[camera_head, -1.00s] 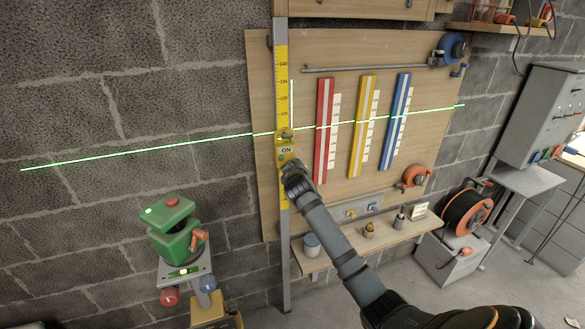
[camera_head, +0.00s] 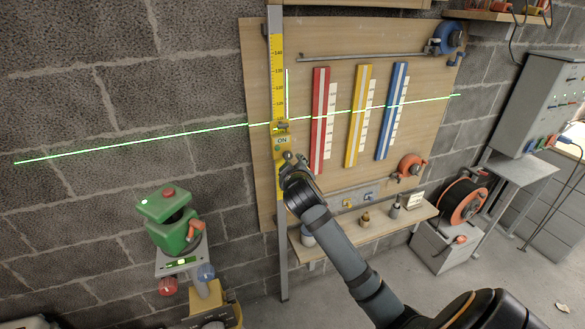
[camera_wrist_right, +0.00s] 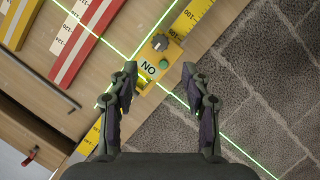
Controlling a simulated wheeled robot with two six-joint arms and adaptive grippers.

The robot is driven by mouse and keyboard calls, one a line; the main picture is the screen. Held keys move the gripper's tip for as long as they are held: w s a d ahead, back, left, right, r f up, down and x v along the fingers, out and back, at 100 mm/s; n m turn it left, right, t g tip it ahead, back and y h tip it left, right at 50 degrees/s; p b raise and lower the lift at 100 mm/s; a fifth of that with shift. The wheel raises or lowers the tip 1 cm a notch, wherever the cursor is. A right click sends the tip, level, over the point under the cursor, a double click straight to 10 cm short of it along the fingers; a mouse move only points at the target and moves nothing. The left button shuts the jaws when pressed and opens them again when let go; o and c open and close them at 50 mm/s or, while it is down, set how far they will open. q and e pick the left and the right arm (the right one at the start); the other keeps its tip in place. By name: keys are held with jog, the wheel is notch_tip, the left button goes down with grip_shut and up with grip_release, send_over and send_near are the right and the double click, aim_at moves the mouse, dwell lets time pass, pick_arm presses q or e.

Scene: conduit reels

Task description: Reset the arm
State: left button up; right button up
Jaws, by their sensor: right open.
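My right arm reaches in from the bottom right in the head view. Its gripper (camera_head: 289,160) is just below the yellow laser box (camera_head: 281,141) marked ON, on the yellow measuring rail (camera_head: 277,75). In the right wrist view the gripper (camera_wrist_right: 160,70) is open and empty, its two fingers well apart. The laser box (camera_wrist_right: 158,62), with a dark knob and a green button, shows beyond and between the fingertips, apparently apart from them. Green laser lines cross the board and wall. My left gripper is in neither view.
A wooden board (camera_head: 425,75) carries red (camera_head: 320,120), yellow (camera_head: 358,115) and blue (camera_head: 392,110) strips. A shelf (camera_head: 370,238) with small items juts out below. A green laser device (camera_head: 170,220) stands at left. A cable reel (camera_head: 462,203) and grey cabinet (camera_head: 540,105) are at right.

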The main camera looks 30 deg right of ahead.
jog(key=shift+s+a+r, duration=0.15)
jog(key=shift+s+a, duration=0.1)
jog(key=shift+s, duration=0.25)
notch_tip(320, 180, down, 22)
jog(key=g+y, duration=0.2)
jog(key=g, duration=0.1)
jog(key=s+f+g+y, duration=0.15)
jog(key=s+f, duration=0.25)
jog(key=f, duration=0.6)
jog(key=s+f+g, duration=0.2)
jog(key=s+f, duration=0.2)
jog(key=f, duration=0.7)
jog(key=s+a+f+g+y, duration=0.1)
jog(key=s+a+f, duration=0.1)
jog(key=s+f, duration=0.55)
jog(key=s+a+f+g, duration=0.1)
jog(key=s+a+f, duration=0.1)
jog(key=s+f, duration=0.6)
jog(key=s+a+f+g, duration=0.1)
jog(key=s+f, duration=0.1)
jog(key=s, duration=0.6)
jog(key=s+a+f+m+g+y, duration=0.1)
jog(key=s+a+f, duration=0.1)
jog(key=s, duration=0.6)
jog(key=s+a+f+m+g, duration=0.1)
jog(key=s+f, duration=0.3)
jog(key=s, duration=0.4)
jog(key=shift+a, duration=0.25)
